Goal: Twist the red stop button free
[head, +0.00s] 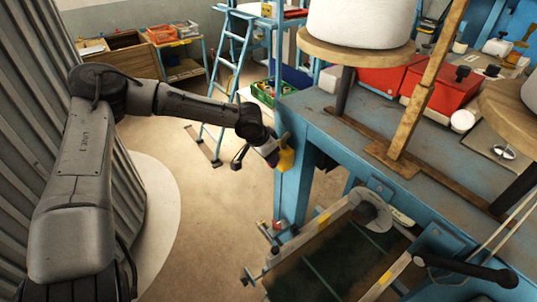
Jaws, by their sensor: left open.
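A small yellow box (286,158) sits on the blue leg at the left end of the workbench. It looks like the housing of the stop button. The red button itself I cannot make out clearly, as my gripper covers the near face of the box. My left gripper (271,157) is at the yellow box, with its fingertips close to that face. It is open; whether the fingers touch or surround the button I cannot tell. My right gripper is not in view.
Below stands a low frame with a dark green belt (335,262). A blue ladder (228,75) stands behind. The floor (215,215) left of the bench is clear.

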